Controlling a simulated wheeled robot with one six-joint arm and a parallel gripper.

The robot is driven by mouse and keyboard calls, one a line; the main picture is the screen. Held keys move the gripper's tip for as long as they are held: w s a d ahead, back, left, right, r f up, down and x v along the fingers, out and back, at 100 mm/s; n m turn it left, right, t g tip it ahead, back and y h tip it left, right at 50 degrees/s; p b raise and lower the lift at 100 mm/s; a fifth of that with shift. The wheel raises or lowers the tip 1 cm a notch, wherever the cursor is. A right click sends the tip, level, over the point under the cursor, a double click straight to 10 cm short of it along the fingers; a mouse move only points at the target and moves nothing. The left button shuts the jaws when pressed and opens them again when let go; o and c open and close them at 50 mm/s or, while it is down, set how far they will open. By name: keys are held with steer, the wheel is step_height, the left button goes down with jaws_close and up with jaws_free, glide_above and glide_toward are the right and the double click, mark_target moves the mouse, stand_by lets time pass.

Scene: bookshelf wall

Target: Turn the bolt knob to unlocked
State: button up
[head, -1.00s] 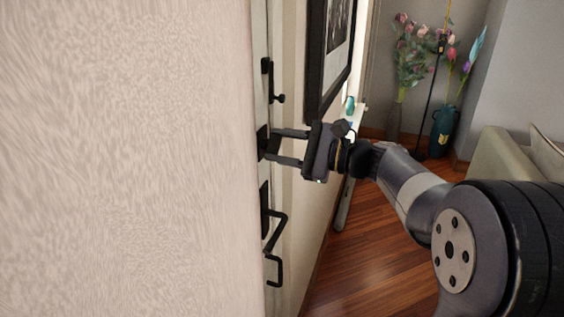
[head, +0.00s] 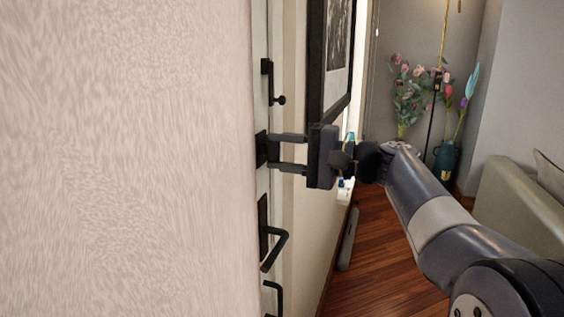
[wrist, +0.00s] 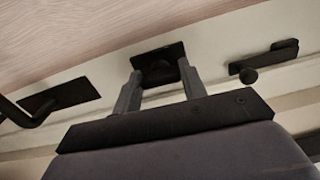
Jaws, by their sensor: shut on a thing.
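The bolt knob (wrist: 158,74) is a small dark piece on a dark square plate (wrist: 171,49) on the pale door edge. In the head view the plate (head: 261,149) shows edge-on, and the knob is hidden behind the fingertips. My gripper (head: 273,153) reaches left to the plate, its two fingers one above the other. In the wrist view my gripper (wrist: 160,80) has a finger on each side of the knob and is shut on it. I cannot tell from these views which way the knob points.
A dark door lever (head: 272,250) sits below the plate, and a dark latch with a round end (head: 270,82) above it. A framed picture (head: 331,60) hangs close above my gripper. A pale textured surface (head: 125,160) fills the left. Flowers and a sofa (head: 520,200) stand right.

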steer(key=shift+n, duration=0.3)
steer(key=o, duration=1)
steer(key=v, duration=1)
steer(key=shift+s+d, duration=0.15)
steer(key=shift+d, duration=0.25)
steer(key=x, duration=1.1)
